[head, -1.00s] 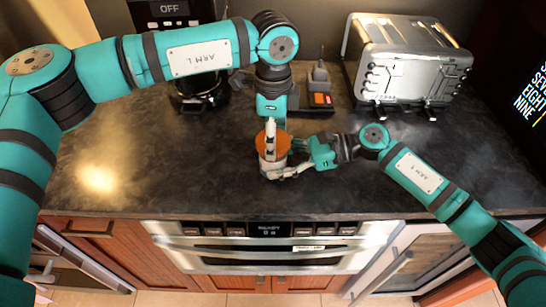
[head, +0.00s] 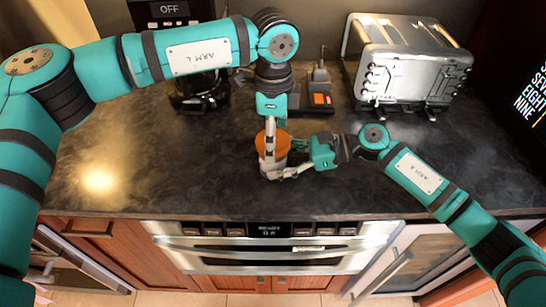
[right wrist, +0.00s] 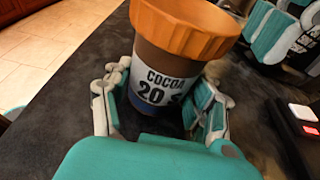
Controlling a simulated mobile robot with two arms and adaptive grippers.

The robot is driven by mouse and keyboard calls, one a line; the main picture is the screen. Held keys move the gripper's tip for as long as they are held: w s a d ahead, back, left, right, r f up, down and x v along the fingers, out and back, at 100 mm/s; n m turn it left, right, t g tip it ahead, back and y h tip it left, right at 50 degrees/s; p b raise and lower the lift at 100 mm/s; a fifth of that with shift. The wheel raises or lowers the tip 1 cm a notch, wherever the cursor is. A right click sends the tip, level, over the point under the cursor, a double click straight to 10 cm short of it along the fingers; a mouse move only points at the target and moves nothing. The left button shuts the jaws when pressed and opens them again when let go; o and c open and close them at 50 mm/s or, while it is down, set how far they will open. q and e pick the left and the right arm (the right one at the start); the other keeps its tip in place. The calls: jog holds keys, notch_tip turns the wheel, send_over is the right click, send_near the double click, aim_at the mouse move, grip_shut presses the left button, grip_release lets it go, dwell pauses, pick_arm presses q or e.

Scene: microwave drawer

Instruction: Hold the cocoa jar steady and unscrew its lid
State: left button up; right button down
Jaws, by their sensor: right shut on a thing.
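The cocoa jar (right wrist: 166,77) is brown with a white label reading COCOA and a ribbed orange lid (right wrist: 186,22). It stands upright on the dark counter; its lid also shows in the head view (head: 281,143). My right gripper (right wrist: 158,108) is shut around the jar's body from the right, with fingers on both sides below the lid. My left gripper (head: 269,150) points down by the lid and overlaps it in the head view.
A silver toaster (head: 408,65) stands at the back right. A dark device with an orange panel (head: 320,99) lies behind the jar. A black appliance (head: 205,92) is partly hidden behind my left arm. The counter's left and front are clear.

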pick_arm(q)
jog(key=shift+r, duration=0.1)
jog(key=shift+r, duration=2.4)
notch_tip(320, 180, up, 2)
jog(key=m, duration=0.4)
jog(key=shift+f+m, duration=0.3)
jog(key=shift+f, duration=3.35)
